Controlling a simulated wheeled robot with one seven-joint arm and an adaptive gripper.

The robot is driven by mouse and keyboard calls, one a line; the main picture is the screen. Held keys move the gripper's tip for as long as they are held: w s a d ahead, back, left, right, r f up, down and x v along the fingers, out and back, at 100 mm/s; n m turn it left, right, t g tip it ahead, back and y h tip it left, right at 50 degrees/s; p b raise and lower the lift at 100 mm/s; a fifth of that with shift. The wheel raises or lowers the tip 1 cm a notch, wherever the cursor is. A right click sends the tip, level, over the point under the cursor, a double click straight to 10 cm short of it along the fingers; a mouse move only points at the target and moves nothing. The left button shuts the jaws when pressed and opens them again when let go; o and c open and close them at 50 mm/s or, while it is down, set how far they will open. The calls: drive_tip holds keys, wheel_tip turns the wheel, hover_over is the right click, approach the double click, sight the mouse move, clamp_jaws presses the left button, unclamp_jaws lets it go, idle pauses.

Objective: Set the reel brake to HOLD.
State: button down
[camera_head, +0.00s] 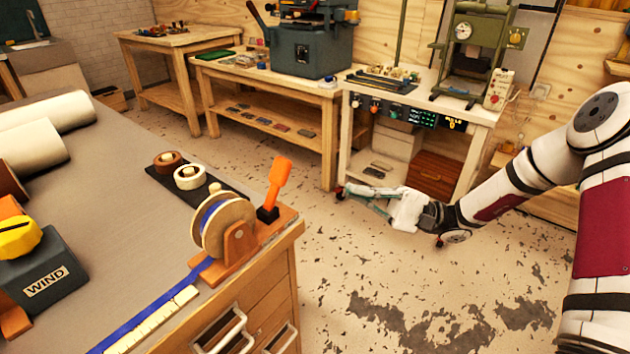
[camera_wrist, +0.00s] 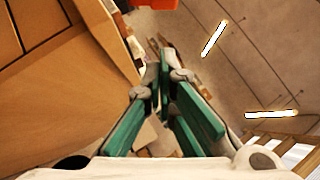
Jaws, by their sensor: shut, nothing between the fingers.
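The reel (camera_head: 222,228), a wooden spool wound with blue ribbon, stands in a wooden stand on the front right corner of the workbench. An orange lever (camera_head: 279,180) rises from a black base beside it, upright and leaning slightly right; it looks like the reel brake. No HOLD mark is readable. My gripper (camera_head: 354,191) is shut and empty, in the air to the right of the lever and apart from it. In the wrist view, my gripper's green-padded fingers (camera_wrist: 163,62) meet at the tips. An orange-red piece (camera_wrist: 152,3) is cut off at the top edge there; I cannot tell what it is.
The workbench (camera_head: 125,170) holds white rolls (camera_head: 35,145), a box marked WIND (camera_head: 45,275), and two small spools (camera_head: 189,176) behind the reel. Drawers face its front. Bare floor (camera_head: 380,270) lies right of it. Benches with machines stand behind.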

sight(275, 185)
drive_tip(key=s+r+x, duration=0.1)
drive_tip(key=s+x, duration=0.1)
drive_tip(key=x, duration=1)
drive_tip(key=shift+s, duration=0.3)
drive_tip(key=shift+a+r, duration=0.1)
drive_tip(key=shift+r, duration=0.15)
drive_tip(key=shift+r+n+h+p, duration=0.15)
drive_tip(key=shift+n+h+p, duration=0.15)
drive_tip(key=shift+n+p, duration=0.2)
